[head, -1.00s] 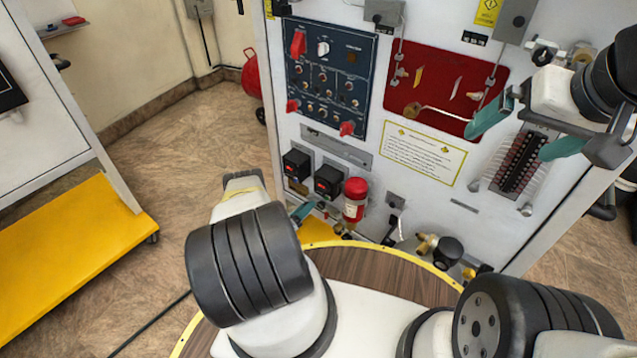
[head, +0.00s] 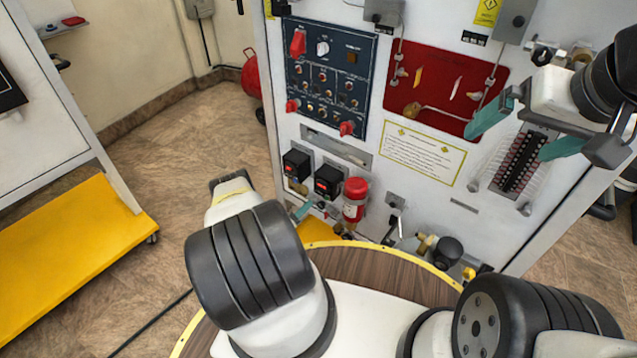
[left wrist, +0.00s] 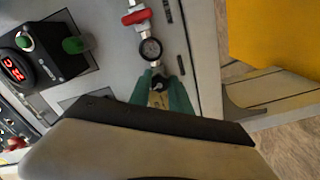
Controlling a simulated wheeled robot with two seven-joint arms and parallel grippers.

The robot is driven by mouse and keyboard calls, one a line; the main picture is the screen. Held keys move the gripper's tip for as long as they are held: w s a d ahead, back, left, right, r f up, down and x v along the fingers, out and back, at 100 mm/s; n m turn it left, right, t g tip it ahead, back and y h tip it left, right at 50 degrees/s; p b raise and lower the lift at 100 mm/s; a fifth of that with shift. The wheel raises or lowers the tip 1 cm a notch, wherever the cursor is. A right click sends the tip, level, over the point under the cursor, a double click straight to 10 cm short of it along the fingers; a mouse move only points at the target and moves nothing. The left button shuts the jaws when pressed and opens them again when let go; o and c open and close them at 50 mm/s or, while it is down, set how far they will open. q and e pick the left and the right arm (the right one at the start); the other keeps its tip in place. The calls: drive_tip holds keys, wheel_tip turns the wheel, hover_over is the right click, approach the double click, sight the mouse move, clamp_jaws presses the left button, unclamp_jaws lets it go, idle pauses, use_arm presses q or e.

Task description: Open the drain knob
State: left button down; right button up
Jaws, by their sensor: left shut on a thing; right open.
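The drain knob (left wrist: 158,98) shows in the left wrist view as a small brass and dark fitting just below a round gauge (left wrist: 150,50). My left gripper (left wrist: 161,92) has its teal fingers closed around it, one on each side. In the head view, the left gripper (head: 302,211) is low at the panel, mostly hidden behind my own arm, and the knob cannot be made out there. My right gripper (head: 523,133) is open and empty, in front of the panel's upper right.
A red-handled valve (left wrist: 136,16) lies beyond the gauge. A yellow-based cart (head: 80,255) stands left, with open floor between.

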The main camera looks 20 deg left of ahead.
use_arm(q)
drive_tip(key=shift+a+n, duration=0.15)
drive_tip(key=shift+n, duration=8.1)
drive_tip(key=shift+a+n, duration=0.1)
drive_tip(key=shift+n, duration=8.15)
drive_tip(key=c, duration=1.2)
unclamp_jaws()
drive_tip(key=shift+r, duration=0.1)
